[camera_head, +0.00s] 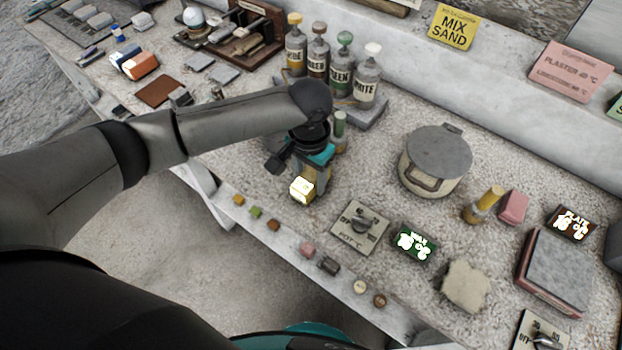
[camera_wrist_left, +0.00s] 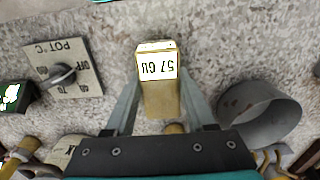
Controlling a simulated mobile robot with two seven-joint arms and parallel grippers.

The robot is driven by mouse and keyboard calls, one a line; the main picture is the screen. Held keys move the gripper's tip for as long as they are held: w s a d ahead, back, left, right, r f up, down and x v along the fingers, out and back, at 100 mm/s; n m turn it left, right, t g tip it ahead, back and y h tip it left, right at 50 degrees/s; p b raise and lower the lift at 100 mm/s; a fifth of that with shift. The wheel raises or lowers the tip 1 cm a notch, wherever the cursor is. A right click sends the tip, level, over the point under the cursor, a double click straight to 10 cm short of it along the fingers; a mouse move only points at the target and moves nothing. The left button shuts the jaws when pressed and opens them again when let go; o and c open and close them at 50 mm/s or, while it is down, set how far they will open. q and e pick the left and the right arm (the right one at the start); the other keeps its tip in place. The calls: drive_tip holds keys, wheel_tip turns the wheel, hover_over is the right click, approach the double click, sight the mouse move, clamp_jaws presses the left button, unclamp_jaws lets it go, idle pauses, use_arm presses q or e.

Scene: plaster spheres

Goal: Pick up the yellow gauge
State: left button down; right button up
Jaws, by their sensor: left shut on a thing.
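The yellow gauge (camera_head: 309,191) is a small yellow block with a bright white label face, near the front middle of the bench in the head view. It also shows in the left wrist view (camera_wrist_left: 161,98), where its label reads "57 GU" upside down. My left gripper (camera_head: 308,178) comes down over it from above, and its two fingers (camera_wrist_left: 160,88) close on the gauge's sides. I cannot tell whether the gauge touches the bench top. My right gripper is not in view.
A pot dial plate (camera_head: 360,228) and a green lit display (camera_head: 416,243) lie to the right. A lidded pot (camera_head: 435,163) stands beyond them. Labelled bottles (camera_head: 367,77) stand behind. A grey ring (camera_wrist_left: 259,110) is beside the gauge in the wrist view. Small coloured blocks (camera_head: 273,225) line the front edge.

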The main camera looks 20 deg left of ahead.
sight(310, 177)
use_arm(q)
drive_tip(key=shift+r+b, duration=0.15)
drive_tip(key=shift+b, duration=0.25)
wheel_tip(310, 177, up, 20)
drive_tip(key=p, duration=0.4)
drive_tip(key=shift+r, duration=0.2)
drive_tip(key=c, duration=0.9)
unclamp_jaws()
drive_tip(key=c, duration=0.7)
drive_tip(key=c, duration=1.6)
unclamp_jaws()
drive_tip(key=shift+f, duration=0.1)
